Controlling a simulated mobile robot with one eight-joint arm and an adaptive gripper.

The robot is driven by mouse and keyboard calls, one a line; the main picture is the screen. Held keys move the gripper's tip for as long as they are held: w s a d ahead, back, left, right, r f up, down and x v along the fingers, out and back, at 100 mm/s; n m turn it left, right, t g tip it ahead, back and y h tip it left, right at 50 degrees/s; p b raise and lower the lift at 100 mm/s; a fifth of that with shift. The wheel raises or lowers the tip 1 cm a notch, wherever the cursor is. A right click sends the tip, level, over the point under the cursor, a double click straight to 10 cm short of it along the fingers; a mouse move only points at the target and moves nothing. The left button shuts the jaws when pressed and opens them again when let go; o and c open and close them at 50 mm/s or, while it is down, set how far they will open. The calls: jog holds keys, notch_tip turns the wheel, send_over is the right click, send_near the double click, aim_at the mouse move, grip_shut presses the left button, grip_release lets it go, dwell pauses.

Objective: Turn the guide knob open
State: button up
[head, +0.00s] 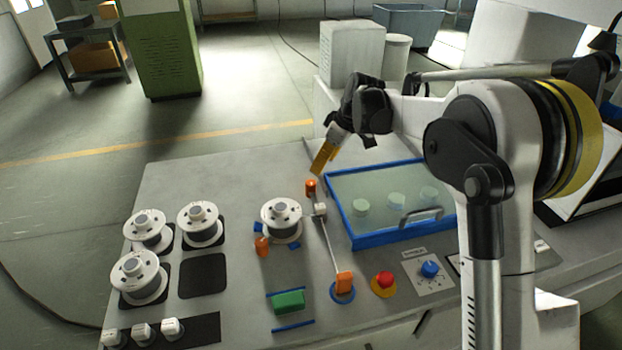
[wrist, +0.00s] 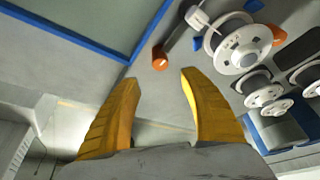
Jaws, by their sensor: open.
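A small orange knob (head: 311,187) stands upright on the grey worktop, just left of the blue-framed lid. It also shows in the wrist view (wrist: 160,60), just beyond the fingertips. A small white block (head: 320,209) sits beside it, with a thin rod or wire running towards an orange piece (head: 344,283) on a blue ring. My gripper (head: 318,172) has its yellow fingers pointing down, just above and behind the orange knob. In the wrist view my gripper (wrist: 158,77) is open and empty, its fingertips apart. I cannot tell the gap between fingertips and knob.
A clear lid with a blue frame (head: 402,238) lies right of the knob. A white spool (head: 282,216) stands left of it, with more spools further left. A red button (head: 384,280), blue dial (head: 430,269) and green block (head: 289,302) are in front.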

aim_at(311, 182)
jog(key=b+x, duration=0.3)
jog(key=x, duration=0.7)
jog(key=shift+a+f, duration=0.25)
jog(key=shift+f, duration=0.1)
grip_shut()
